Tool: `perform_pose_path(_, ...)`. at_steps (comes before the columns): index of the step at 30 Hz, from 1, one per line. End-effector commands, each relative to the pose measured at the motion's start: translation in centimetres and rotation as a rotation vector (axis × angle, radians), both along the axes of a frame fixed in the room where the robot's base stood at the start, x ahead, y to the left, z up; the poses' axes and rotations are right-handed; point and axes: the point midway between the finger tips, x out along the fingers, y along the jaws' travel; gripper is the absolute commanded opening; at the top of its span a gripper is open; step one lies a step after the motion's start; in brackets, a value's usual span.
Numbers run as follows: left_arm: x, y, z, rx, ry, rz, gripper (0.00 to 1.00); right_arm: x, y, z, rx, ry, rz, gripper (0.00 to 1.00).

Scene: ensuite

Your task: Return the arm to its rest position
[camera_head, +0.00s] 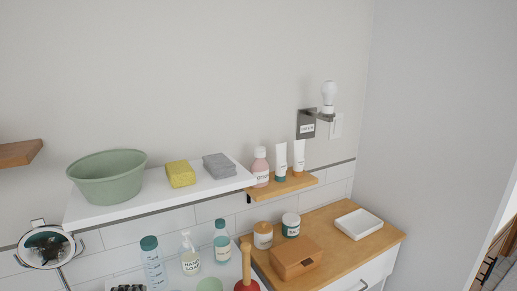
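Neither of my arms nor either gripper shows in the head view. Their pose, and whether they hold anything, cannot be seen. The view faces a pale wall with a white shelf (215,186) and, to its right and lower, a small wooden shelf (290,186).
The white shelf bears a green basin (108,180), a yellow sponge (180,174) and grey cloths (219,166). A round mirror (46,248) stands at lower left. Several bottles and a plunger (246,275) are below. A wooden counter (335,258) holds jars, a box (295,257) and a white tray (375,222).

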Motion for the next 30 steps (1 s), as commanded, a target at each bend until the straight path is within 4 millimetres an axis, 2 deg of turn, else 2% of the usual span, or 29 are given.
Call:
perform_pose_path(1, -1.4, -0.9, -2.5, -0.096, 0.047, 0.057, 0.55, 0.0, 0.1, 0.0, 0.002, 0.0, 0.0, 0.4)
perform_pose_path(3, -3.2, -1.7, -5.4, -0.224, 0.1, 0.158, 0.55, -0.1, 0.3, 0.0, 0.004, 0.001, -0.001, 0.4)
perform_pose_path(9, -9.6, -3.8, -12.5, -0.537, 0.255, 0.492, 0.55, -0.1, 1.3, 0.0, 0.015, 0.002, -0.002, 0.4)
perform_pose_path(15, -15.5, -5.0, -17.1, -0.727, 0.364, 0.805, 0.55, -0.1, 1.7, 0.0, 0.019, 0.002, 0.001, 0.4)
perform_pose_path(21, -20.8, -5.7, -20.1, -0.836, 0.437, 1.083, 0.55, -0.2, 1.3, 0.0, 0.016, 0.002, 0.002, 0.4)
perform_pose_path(26, -19.5, -5.8, -24.5, -0.822, 0.446, 1.082, 0.55, -0.2, 0.9, -0.5, 0.01, 0.003, 0.003, 0.4)
perform_pose_path(30, -19.0, -5.9, -29.0, -0.811, 0.461, 1.086, 0.55, -0.3, 0.5, -0.8, 0.006, 0.004, 0.003, 0.4)
